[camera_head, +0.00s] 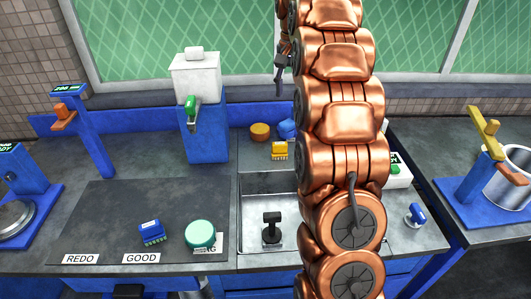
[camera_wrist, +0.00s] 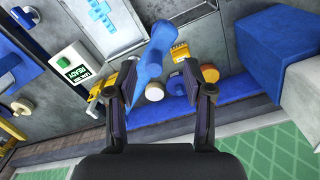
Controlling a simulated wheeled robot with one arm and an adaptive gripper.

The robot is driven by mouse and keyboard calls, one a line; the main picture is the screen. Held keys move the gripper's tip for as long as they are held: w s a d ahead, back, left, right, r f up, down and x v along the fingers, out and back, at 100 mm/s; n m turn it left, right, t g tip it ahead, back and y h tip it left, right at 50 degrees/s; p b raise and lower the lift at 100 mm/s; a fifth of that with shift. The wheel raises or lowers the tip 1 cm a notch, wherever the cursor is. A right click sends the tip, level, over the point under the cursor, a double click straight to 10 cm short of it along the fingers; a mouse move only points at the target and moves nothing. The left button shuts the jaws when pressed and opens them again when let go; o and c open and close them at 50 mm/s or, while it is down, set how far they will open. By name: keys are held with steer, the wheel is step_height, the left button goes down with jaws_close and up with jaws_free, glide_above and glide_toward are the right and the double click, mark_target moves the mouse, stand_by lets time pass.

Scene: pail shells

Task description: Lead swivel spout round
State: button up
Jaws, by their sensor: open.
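A blue curved piece that looks like the swivel spout (camera_wrist: 157,48) rises near the sink in the wrist view. Its upper end lies toward the sink and its lower part shows between my fingers. Part of a blue object (camera_head: 287,129) shows at the sink's back edge in the head view, largely hidden by my arm; I cannot tell if it is the spout. My gripper (camera_wrist: 160,80) is open, its two dark fingers on either side of the blue piece in the picture. I cannot tell whether either finger touches it. In the head view my gripper (camera_head: 280,78) is small and dark.
The sink (camera_head: 252,184) holds a black-handled tool (camera_head: 271,228). A yellow block (camera_head: 279,150) and an orange round piece (camera_head: 260,131) stand behind it. A white tank on a blue stand (camera_head: 206,125) is to the left.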

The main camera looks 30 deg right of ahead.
steer(key=s+a+f+n, duration=0.2)
steer(key=s+a, duration=0.5)
steer(key=a, duration=0.1)
steer(key=s+a+f+n+b, duration=0.1)
steer(key=s+a+f+n, duration=0.2)
steer(key=s+a, duration=0.4)
steer(key=shift+s+a+g, duration=0.25)
steer(key=shift+a+g, duration=0.15)
steer(key=shift+a, duration=0.2)
